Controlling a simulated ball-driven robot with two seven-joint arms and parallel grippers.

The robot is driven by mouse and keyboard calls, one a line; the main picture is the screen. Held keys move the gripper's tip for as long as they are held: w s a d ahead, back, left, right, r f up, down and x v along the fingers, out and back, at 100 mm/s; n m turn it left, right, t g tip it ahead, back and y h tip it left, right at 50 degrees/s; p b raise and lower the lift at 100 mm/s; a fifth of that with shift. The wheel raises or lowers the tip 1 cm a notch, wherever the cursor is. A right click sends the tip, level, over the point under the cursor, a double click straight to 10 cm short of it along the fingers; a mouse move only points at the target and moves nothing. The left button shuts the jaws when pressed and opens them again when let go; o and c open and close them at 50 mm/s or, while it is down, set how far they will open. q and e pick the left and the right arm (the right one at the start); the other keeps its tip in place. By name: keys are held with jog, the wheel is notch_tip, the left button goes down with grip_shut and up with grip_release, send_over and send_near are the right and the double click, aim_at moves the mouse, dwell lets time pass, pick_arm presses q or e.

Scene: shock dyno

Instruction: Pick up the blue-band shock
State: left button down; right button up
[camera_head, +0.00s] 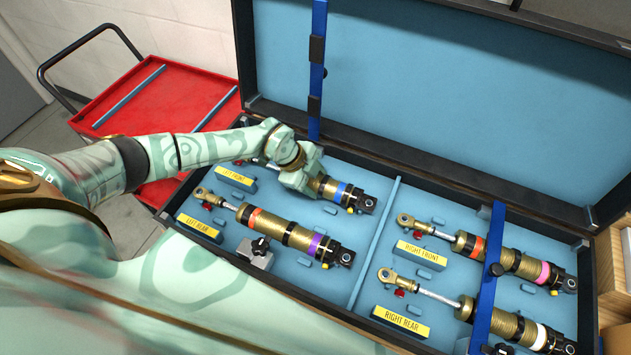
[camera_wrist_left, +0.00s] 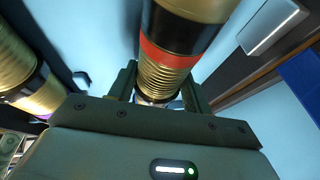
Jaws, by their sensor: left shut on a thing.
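The blue-band shock (camera_head: 343,192) lies in the left front slot of the blue-lined case, at the back left. Its blue band and black end show to the right of my left gripper (camera_head: 302,176), which covers its middle. In the left wrist view, my left gripper (camera_wrist_left: 158,92) has its two fingers on either side of the gold, ribbed body of the shock (camera_wrist_left: 170,68), below a red-orange band. The gripper is shut on it. I cannot tell whether the shock is clear of the case floor. My right gripper is not in view.
The purple-band shock (camera_head: 285,232) lies close in front. The pink-band shock (camera_head: 509,259) and white-band shock (camera_head: 516,325) lie right of the divider (camera_head: 375,242). A blue strap (camera_head: 317,65) hangs at the lid (camera_head: 430,75). A red cart (camera_head: 160,105) stands at left.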

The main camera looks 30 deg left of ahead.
pick_arm(q)
jog(key=s+d+r+p, duration=0.2)
jog(key=s+r+p, duration=0.1)
jog(key=s+r, duration=0.3)
jog(key=s+d+r+p, duration=0.2)
jog(key=s+d+r, duration=0.1)
jog(key=s+r, duration=0.4)
notch_tip(320, 180, up, 7)
jog(key=p, duration=0.7)
jog(key=shift+r, duration=0.15)
jog(key=shift+a, duration=0.1)
